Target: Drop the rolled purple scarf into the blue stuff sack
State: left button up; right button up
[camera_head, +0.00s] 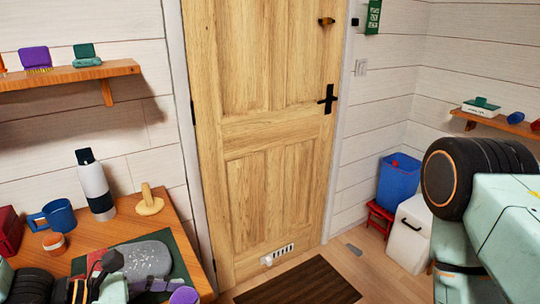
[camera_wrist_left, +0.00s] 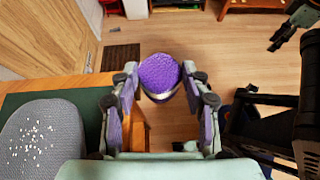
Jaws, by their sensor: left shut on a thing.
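The rolled purple scarf (camera_wrist_left: 160,73) is between the fingers of my left gripper (camera_wrist_left: 160,92), its rounded end towards the top of the left wrist view. That gripper is shut on it, just past the desk's edge and above the floor. In the head view my left gripper (camera_head: 150,287) is at the lower left, and only a bit of purple scarf (camera_head: 184,296) shows at the bottom edge. The blue stuff sack (camera_head: 398,181) stands by the right wall, with something red at its top; its inside is hidden.
The wooden desk (camera_head: 188,232) carries a bottle (camera_head: 94,187), blue mug (camera_head: 55,216) and grey speckled item (camera_head: 142,262). A red stool (camera_head: 379,217) is under or beside the sack; a white bin (camera_head: 409,236) stands close. A dark mat (camera_head: 298,284) lies before the door.

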notch_tip(320, 180, down, 3)
jog(key=shift+r+b, duration=0.2)
jog(key=shift+b, duration=0.9)
